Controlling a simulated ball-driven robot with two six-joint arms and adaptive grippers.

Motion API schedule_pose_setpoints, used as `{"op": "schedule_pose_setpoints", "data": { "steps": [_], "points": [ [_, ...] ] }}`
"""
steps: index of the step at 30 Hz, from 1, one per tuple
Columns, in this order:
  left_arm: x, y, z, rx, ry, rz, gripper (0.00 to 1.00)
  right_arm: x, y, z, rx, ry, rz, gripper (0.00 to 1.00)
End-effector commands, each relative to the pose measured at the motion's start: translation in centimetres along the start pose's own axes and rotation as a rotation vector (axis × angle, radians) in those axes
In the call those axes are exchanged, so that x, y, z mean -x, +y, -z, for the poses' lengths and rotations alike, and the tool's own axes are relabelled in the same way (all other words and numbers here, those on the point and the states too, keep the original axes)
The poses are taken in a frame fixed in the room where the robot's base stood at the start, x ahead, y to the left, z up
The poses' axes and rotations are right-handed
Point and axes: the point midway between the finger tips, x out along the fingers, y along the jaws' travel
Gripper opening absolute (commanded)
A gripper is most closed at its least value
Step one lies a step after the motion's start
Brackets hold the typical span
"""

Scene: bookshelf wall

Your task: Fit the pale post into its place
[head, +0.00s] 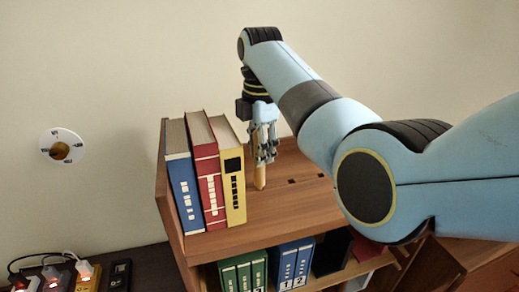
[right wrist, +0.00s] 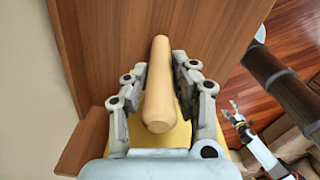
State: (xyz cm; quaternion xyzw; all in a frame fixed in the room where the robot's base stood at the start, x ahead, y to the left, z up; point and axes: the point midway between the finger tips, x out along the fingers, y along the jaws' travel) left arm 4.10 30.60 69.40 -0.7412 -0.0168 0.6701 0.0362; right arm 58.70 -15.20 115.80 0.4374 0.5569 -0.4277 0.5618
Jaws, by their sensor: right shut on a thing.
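The pale post (head: 260,176) is held upright in my right gripper (head: 264,152), just right of the yellow book. Its lower end is close over the brown shelf top (head: 285,205); I cannot tell whether it touches. In the right wrist view the post (right wrist: 160,85) lies between the two fingers of my right gripper (right wrist: 159,82), pointing at bare wood. Two dark slots, one nearer (head: 292,181) and one farther right (head: 321,176), show in the shelf top, right of the post. My left gripper (right wrist: 229,112) appears small in the right wrist view, its fingers apart and empty.
Blue (head: 185,190), red (head: 205,175) and yellow (head: 234,180) books stand at the shelf's left end, close beside my right gripper. Green binders (head: 243,272) and blue binders (head: 291,264) stand below. The shelf top's front middle is clear. A round dial (head: 60,147) is on the wall.

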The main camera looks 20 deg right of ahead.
Motion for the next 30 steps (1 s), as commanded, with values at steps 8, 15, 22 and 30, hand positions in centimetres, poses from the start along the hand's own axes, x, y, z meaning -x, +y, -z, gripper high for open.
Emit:
{"op": "schedule_pose_setpoints", "data": {
  "steps": [8,15,22,30],
  "points": [
    [0.0,0.01,0.0,0.0,0.0,0.0,0.65,-0.34,-0.02,-0.01,0.0,0.0,0.001,0.0],
    [0.0,0.02,-0.01,0.0,0.0,0.0,0.65,-0.62,-0.01,-0.02,0.0,0.0,0.0,0.0],
    [0.0,0.02,-0.01,0.0,0.0,0.0,0.65,-0.71,-0.01,-0.02,0.0,0.0,0.0,0.0],
    [0.0,0.02,-0.01,0.0,0.0,0.0,0.65,-0.74,-0.01,-0.02,0.0,0.0,0.0,0.0]
  ]
}}
